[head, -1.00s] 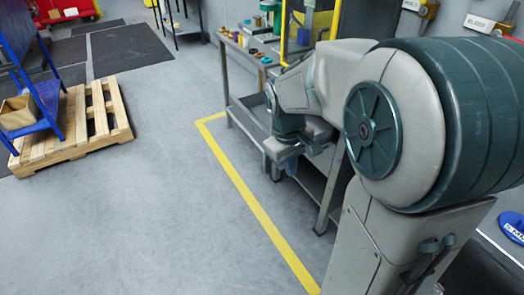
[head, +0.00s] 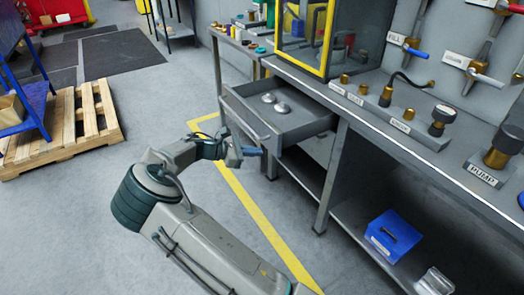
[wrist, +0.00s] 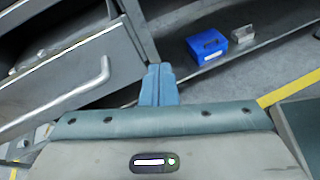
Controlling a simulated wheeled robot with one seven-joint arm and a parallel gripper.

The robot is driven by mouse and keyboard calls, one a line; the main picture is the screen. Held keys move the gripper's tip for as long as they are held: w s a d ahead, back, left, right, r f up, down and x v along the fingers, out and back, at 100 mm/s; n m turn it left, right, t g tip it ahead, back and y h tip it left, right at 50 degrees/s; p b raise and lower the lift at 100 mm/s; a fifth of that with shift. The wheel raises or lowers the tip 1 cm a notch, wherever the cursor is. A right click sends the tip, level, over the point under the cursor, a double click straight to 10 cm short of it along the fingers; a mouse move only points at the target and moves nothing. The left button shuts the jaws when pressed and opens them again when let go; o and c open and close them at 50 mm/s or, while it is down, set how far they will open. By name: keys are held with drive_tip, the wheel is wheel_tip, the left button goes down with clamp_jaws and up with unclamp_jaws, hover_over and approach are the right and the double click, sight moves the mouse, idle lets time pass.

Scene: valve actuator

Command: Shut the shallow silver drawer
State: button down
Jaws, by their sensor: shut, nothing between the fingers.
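The shallow silver-grey drawer (head: 322,124) is pulled out from under the workbench in the head view. Two small silver round pieces (head: 275,103) lie inside it. Its front panel with a bar handle (head: 250,127) faces left. In the wrist view the drawer front (wrist: 118,58) and its bent bar handle (wrist: 80,92) fill the left side. My gripper (head: 258,152) is shut and empty, just outside the drawer front and near its lower, nearer end. In the wrist view, the blue fingertips (wrist: 158,70) are together, right of the handle; I cannot tell whether they touch the panel.
The workbench (head: 375,108) carries labelled valve fittings and a yellow-framed case (head: 318,38). A blue box (head: 394,236) sits on its lower shelf. A wooden pallet (head: 72,125) stands at the left. The floor between pallet and bench is clear.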

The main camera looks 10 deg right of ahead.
sight(269, 140)
drive_tip(key=w+a+f+n+t+h+b, duration=0.25)
drive_tip(key=w+a+f+n+t, duration=0.2)
drive_tip(key=a, duration=0.35)
drive_tip(key=shift+n+h, duration=0.25)
drive_tip(key=x, duration=1.3)
drive_tip(key=shift+s+d+r, duration=0.1)
drive_tip(key=shift+s+r, duration=0.1)
drive_tip(key=shift+r, duration=0.1)
drive_tip(key=shift+d, duration=0.1)
drive_tip(key=shift+w, duration=0.1)
